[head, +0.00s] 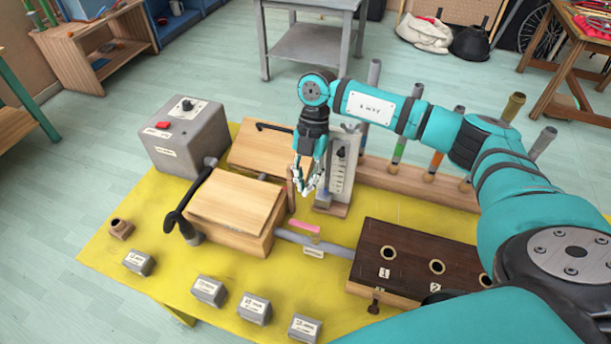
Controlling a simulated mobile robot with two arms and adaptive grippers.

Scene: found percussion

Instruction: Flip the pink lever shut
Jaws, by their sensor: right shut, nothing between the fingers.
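The pink lever (304,226) is a small flat pink bar at the grey pipe (325,243), to the right of the large wooden box. It looks to lie close to level, above a small label. My right gripper (308,188) points down above and behind the pink lever, apart from it in the picture. Its fingers are shut and empty. A thin brown upright piece (291,190) stands beside the fingers; I cannot tell whether they touch. My left gripper is not in view.
The yellow table (120,247) holds wooden boxes (232,202), a grey box with a red button (182,135), a dark board with holes (405,247), a grey scaled stand (341,168) and several labelled grey blocks (208,290). Upright tubes (408,125) stand along the back right.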

